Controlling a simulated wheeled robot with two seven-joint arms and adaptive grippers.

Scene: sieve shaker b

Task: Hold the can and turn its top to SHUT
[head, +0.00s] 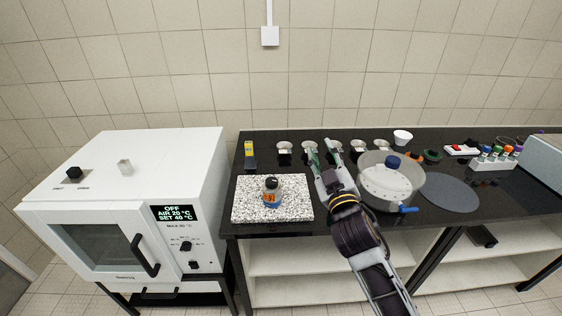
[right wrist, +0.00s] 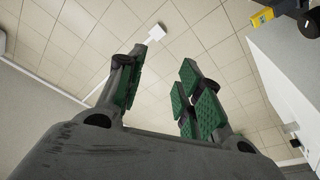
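The can (head: 272,196) is small, with a blue and orange body and a dark top (head: 271,183). It stands upright on the speckled stone slab (head: 245,208) in the head view. I cannot read the mark its top points to. My right gripper (head: 321,148) is to the right of the can, over the counter, with its fingers apart and nothing between them. The right wrist view shows its green finger pads (right wrist: 160,90) spread, with the wall behind. My left gripper does not show in the head view.
A white oven (head: 130,205) stands left of the counter. Several small metal bowls (head: 284,147) line the back, with a yellow-and-dark item (head: 250,154) at their left. Right of my arm are a lidded clear vessel (head: 390,182), a dark round mat (head: 450,192) and a tube rack (head: 494,160).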

